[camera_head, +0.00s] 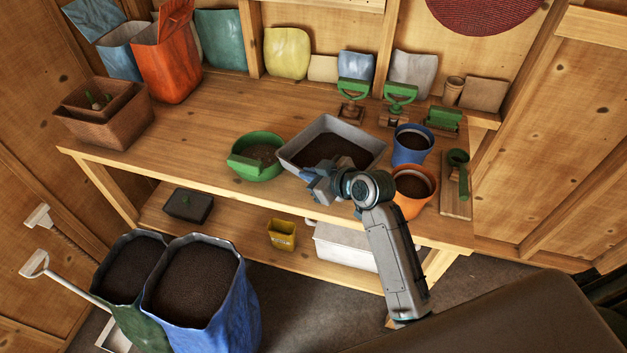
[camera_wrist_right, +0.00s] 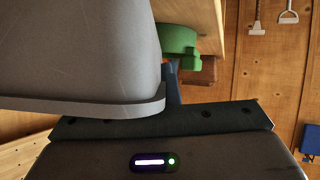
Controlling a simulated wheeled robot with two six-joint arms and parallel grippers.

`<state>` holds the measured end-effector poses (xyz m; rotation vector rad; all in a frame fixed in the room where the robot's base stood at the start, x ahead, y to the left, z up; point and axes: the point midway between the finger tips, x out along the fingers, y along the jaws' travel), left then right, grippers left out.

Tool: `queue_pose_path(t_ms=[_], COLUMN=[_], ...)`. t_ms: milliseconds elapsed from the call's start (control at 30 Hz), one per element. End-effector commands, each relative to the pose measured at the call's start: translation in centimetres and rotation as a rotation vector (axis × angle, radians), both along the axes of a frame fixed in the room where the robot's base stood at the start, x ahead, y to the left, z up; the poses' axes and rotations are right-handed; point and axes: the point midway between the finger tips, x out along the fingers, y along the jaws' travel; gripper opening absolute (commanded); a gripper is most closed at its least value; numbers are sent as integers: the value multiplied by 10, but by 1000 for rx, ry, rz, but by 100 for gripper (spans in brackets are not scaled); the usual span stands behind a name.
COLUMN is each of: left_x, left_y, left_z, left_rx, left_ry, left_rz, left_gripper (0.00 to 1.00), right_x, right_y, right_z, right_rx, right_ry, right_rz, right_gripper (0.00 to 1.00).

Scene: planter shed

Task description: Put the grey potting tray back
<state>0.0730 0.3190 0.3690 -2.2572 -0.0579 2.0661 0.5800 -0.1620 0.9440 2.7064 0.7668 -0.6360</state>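The grey potting tray (camera_head: 314,129), filled with dark soil, is at the front of the wooden bench, right of the middle. My right gripper (camera_head: 313,184) is at the tray's front left corner, against or very close to its wall. In the right wrist view the tray's outer wall and rim (camera_wrist_right: 85,60) loom large just off the gripper body and hide most of the fingers. One blue finger (camera_wrist_right: 172,82) shows beside the tray's corner. Whether the fingers are closed on the wall cannot be seen. My left gripper is not in view.
A green pot (camera_head: 240,168) stands close left of the tray. A blue pot (camera_head: 408,153) and an orange pot (camera_head: 410,207) stand close right. A hand trowel lies on a board (camera_head: 455,202) farther right. The bench top (camera_head: 205,125) is clear at left-centre. Soil bags (camera_head: 235,310) stand below, in front.

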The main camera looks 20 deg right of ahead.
Motion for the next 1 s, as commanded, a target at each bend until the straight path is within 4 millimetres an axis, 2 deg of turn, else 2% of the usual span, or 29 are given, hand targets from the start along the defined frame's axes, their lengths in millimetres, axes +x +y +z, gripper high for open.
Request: queue_pose_path(t_ms=[300, 700, 833, 1000], left_x=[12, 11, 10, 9], left_y=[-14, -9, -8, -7], left_z=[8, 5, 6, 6], left_rx=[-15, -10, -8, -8], left_ry=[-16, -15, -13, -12], left_rz=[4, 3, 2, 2], left_gripper=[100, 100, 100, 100], right_x=[0, 0, 0, 0], right_y=[0, 0, 0, 0], right_z=[-37, -45, -44, -44], right_rx=[-1, 0, 0, 0], right_ry=[0, -1, 0, 0], right_rz=[-1, -1, -1, -1], right_gripper=[0, 0, 24, 24])
